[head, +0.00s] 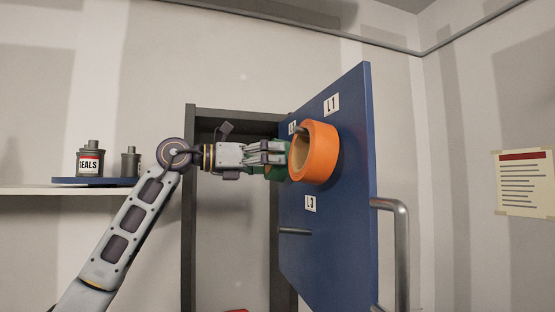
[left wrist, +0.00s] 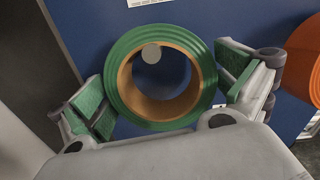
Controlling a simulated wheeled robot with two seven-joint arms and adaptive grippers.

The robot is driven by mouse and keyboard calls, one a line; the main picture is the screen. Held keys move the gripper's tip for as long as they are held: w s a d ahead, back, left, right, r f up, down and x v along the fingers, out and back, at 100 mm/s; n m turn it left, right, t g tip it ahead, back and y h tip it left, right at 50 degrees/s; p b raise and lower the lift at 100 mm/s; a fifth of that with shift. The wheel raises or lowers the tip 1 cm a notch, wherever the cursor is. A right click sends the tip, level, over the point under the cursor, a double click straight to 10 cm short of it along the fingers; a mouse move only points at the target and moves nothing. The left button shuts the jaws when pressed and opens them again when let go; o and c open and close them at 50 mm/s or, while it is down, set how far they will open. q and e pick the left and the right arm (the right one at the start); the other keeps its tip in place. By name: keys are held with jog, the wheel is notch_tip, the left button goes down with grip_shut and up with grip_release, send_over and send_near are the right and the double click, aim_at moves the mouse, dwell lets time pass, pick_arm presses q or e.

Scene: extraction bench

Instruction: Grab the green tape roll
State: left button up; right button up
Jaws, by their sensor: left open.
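The green tape roll (left wrist: 124,88) has an orange-brown core and hangs on a peg (left wrist: 151,53) on the blue door panel. In the head view it is mostly hidden behind my gripper and the orange roll. My left gripper (head: 277,158) is at the panel. In the left wrist view its green-padded fingers (left wrist: 164,92) are spread on both sides of the roll, with the roll between them. The right finger looks very close to the roll; I cannot tell if it touches. My right gripper is not in view.
An orange tape roll (head: 322,152) hangs close beside my left fingers. The blue door (head: 345,225) stands open, with labels, an empty lower peg (head: 295,231) and a metal handle (head: 403,250). A shelf (head: 60,190) at left bears a can labelled SEALS (head: 90,162) and a smaller can.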

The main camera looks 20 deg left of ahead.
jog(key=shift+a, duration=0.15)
pick_arm(q)
jog(key=c, duration=0.8)
jog(key=shift+o, duration=0.2)
jog(key=shift+a+r, duration=0.1)
jog(key=shift+r, duration=0.05)
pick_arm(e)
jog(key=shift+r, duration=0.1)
pick_arm(q)
jog(key=shift+r+p, duration=0.75)
jog(key=shift+p, duration=0.05)
jog(key=shift+r+p, duration=0.65)
jog(key=shift+r, duration=0.05)
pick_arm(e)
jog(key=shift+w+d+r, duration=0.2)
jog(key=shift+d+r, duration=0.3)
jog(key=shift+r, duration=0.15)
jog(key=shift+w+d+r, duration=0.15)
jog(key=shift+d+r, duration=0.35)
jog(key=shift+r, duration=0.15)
pick_arm(q)
jog(key=shift+r, duration=0.25)
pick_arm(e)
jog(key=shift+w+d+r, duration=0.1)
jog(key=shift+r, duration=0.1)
pick_arm(q)
jog(key=shift+f, duration=0.1)
